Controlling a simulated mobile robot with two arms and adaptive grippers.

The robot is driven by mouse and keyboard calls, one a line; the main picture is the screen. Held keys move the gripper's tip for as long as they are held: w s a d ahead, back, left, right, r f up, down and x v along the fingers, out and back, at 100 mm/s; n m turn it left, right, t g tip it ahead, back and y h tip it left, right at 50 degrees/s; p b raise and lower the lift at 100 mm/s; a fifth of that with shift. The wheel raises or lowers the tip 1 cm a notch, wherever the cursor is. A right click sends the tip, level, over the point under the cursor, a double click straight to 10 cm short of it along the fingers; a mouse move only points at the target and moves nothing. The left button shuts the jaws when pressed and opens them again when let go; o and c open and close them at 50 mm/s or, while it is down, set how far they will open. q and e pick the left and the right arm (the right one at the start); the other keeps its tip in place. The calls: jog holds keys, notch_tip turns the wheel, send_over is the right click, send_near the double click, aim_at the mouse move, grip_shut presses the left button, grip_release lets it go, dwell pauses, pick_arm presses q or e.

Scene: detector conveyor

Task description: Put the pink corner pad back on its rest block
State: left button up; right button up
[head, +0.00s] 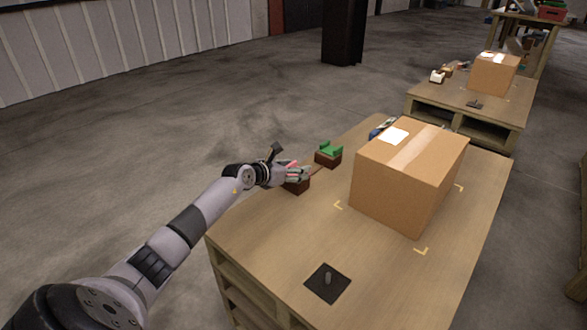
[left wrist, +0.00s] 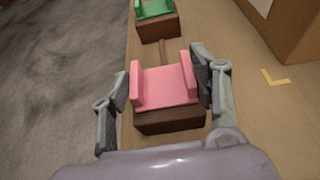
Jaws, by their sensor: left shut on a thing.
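The pink corner pad (left wrist: 166,87) sits between the fingers of my left gripper (left wrist: 163,90) in the left wrist view. It is directly over a brown rest block (left wrist: 170,121) and looks to be on it or just above it; I cannot tell which. In the head view my left gripper (head: 294,173) is at the left edge of the table, with the brown block (head: 297,187) beneath it. The fingers hide most of the pad (head: 292,166) there. The left gripper is shut on the pad. My right gripper is not in view.
A green corner pad (head: 330,148) sits on another brown block (head: 327,160) just beyond. A large cardboard box (head: 405,180) stands on the wooden table (head: 385,290) to the right. A dark plate with a peg (head: 327,283) is near the front. A second table (head: 450,105) stands behind.

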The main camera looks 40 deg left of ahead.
pick_arm(q)
jog(key=o, duration=1.3)
jog(key=v, duration=1.2)
